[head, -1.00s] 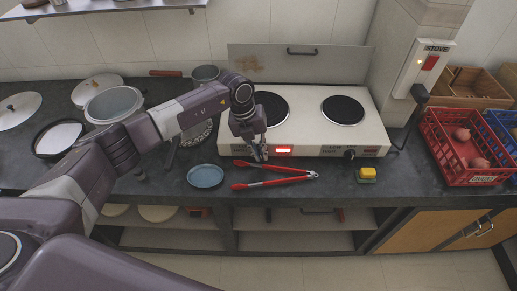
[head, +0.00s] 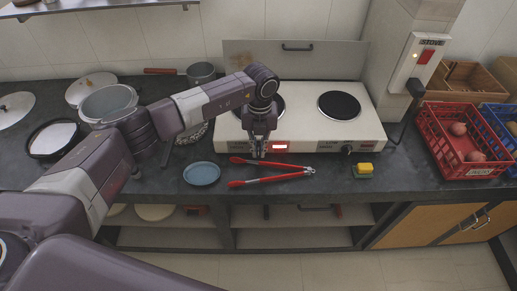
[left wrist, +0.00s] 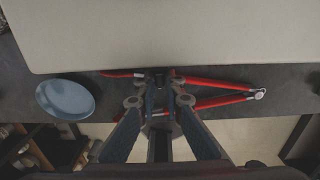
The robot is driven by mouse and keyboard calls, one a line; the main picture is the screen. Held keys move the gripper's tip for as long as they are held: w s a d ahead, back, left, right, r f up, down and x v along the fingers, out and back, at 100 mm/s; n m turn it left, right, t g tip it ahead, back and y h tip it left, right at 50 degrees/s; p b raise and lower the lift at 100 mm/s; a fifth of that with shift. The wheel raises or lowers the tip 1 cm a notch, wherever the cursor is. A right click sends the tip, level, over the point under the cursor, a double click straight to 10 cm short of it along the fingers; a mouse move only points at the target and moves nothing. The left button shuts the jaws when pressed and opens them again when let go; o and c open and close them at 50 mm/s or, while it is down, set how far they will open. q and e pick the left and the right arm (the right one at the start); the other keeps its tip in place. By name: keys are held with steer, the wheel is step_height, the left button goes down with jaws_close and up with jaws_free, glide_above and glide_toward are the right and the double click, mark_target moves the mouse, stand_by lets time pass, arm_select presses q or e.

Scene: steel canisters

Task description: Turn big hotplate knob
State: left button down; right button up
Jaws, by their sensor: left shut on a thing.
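The white two-plate hotplate (head: 310,125) stands on the dark counter; its front also shows in the left wrist view (left wrist: 160,35). One black knob (head: 347,149) is visible on its front at the right. My left gripper (head: 258,152) is at the left part of the front panel, left of the lit red switch (head: 281,146). In the left wrist view its fingers (left wrist: 158,82) close together at the hotplate's front edge. It is shut on the left knob, which the fingers hide. The left plate (head: 270,103) is partly hidden by my wrist; the right plate (head: 339,105) is clear. My right gripper is not in view.
Red tongs (head: 270,180) lie on the counter just in front of the hotplate, below my gripper. A red crate (head: 440,155) stands at the right, pots at the left.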

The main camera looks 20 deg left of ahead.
mark_target(259, 150)
arm_select(q)
steer(key=c, duration=2.3)
jaws_free()
step_height(259, 150, up, 12)
steer(key=shift+d, duration=0.1)
